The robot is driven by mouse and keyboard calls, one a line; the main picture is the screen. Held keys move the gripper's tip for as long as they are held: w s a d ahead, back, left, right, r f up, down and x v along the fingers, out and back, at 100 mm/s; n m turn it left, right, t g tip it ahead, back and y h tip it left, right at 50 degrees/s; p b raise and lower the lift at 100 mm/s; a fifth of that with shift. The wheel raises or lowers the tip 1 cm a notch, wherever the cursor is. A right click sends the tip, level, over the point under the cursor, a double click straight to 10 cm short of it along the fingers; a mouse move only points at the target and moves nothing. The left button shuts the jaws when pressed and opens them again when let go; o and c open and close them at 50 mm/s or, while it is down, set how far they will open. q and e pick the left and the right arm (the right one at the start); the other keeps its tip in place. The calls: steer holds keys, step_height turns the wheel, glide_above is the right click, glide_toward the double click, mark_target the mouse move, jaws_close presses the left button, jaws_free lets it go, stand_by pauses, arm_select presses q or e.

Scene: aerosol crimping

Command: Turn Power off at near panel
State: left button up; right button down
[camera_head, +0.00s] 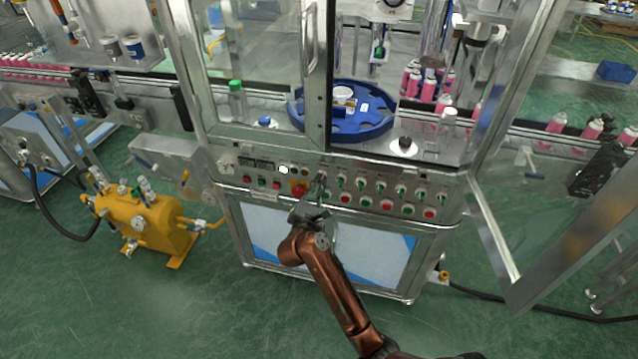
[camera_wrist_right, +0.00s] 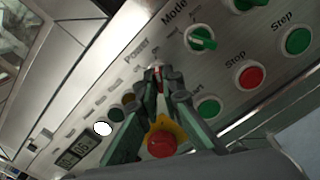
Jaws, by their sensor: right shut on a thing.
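The near panel (camera_head: 453,203) is a metal strip of buttons and knobs on the front of the machine. My right gripper (camera_head: 320,189) is at this panel, just right of the red emergency button. In the right wrist view my right gripper (camera_wrist_right: 160,78) has its fingertips shut on the Power switch (camera_wrist_right: 158,86), beneath the printed word "Power". Only a small reddish part shows between the fingers, so which way the switch points cannot be told. My left gripper is not in view.
The red emergency button (camera_wrist_right: 162,143) on its yellow base sits close beside my right fingers. A green Mode knob (camera_wrist_right: 202,40) and a red Stop button (camera_wrist_right: 251,76) are nearby. An open glass door (camera_head: 500,235) stands at the right. A yellow tank (camera_head: 150,228) stands at the left.

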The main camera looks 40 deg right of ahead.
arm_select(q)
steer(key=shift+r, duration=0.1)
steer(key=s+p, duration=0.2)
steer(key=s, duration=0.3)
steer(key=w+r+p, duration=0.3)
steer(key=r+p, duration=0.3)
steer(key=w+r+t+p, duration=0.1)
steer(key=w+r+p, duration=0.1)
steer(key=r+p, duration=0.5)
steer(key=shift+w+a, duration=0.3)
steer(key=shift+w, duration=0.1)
arm_select(e)
steer(key=shift+f+n, duration=0.1)
steer(key=shift+n, duration=5.9)
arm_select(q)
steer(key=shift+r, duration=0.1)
arm_select(e)
steer(key=c, duration=2.1)
jaws_free()
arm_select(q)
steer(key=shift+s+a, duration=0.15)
arm_select(e)
steer(key=shift+r, duration=0.2)
